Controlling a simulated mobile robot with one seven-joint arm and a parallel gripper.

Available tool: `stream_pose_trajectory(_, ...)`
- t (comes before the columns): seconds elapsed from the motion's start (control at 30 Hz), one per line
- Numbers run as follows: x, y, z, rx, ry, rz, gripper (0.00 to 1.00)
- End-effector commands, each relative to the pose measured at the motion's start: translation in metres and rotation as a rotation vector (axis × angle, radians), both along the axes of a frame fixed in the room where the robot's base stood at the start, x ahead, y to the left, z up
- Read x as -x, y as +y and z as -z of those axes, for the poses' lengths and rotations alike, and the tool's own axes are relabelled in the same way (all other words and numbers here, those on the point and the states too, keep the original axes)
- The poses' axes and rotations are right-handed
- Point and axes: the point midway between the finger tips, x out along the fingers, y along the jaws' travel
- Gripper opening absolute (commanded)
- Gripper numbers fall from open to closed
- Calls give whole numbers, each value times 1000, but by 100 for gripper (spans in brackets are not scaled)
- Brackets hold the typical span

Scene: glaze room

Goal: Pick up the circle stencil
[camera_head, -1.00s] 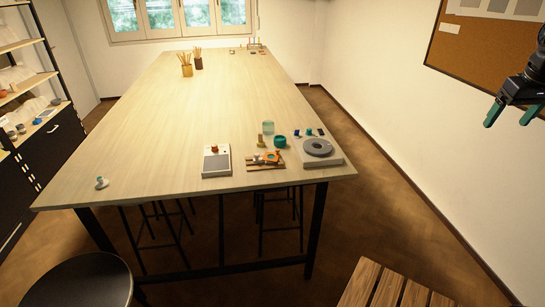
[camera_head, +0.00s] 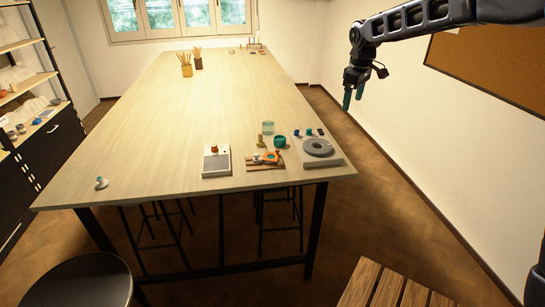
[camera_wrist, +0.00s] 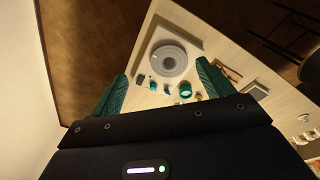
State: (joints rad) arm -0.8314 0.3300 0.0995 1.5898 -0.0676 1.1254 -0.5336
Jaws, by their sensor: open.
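I cannot tell for certain which small item is the circle stencil. An orange piece (camera_head: 270,157) lies by a small wooden board (camera_head: 262,167) at the table's near right end; its shape is too small to read. Tiny flat items (camera_head: 262,53) lie at the far end. My gripper (camera_head: 353,99) is open and empty, with green fingers pointing down. It is in the air right of the table's right edge, well apart from the items. In the wrist view my gripper (camera_wrist: 162,72) frames the table corner between its fingers.
A grey round wheel on a pale base (camera_head: 318,148) stands at the near right corner, with teal cups (camera_head: 280,141) beside it. A white device (camera_head: 216,161) is left of the board. Brush pots (camera_head: 187,70) stand farther back. The table's middle (camera_head: 200,110) is clear.

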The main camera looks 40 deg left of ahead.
Motion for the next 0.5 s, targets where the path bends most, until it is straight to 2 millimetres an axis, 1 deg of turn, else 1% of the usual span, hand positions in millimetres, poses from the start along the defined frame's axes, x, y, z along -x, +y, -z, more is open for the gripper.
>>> stream_pose_trajectory(0.03,8,26,12,9,9,-48,80)
stream_pose_trajectory(0.07,13,40,19,14,12,-74,80)
stream_pose_trajectory(0.1,20,57,27,20,17,-108,80)
stream_pose_trajectory(0.17,31,83,40,29,25,-159,80)
stream_pose_trajectory(0.2,40,101,48,33,30,-194,80)
stream_pose_trajectory(0.27,53,126,63,42,37,-245,80)
stream_pose_trajectory(0.3,63,142,72,47,40,-279,80)
stream_pose_trajectory(0.4,86,177,94,61,51,-354,80)
stream_pose_trajectory(0.5,106,203,111,71,58,-412,80)
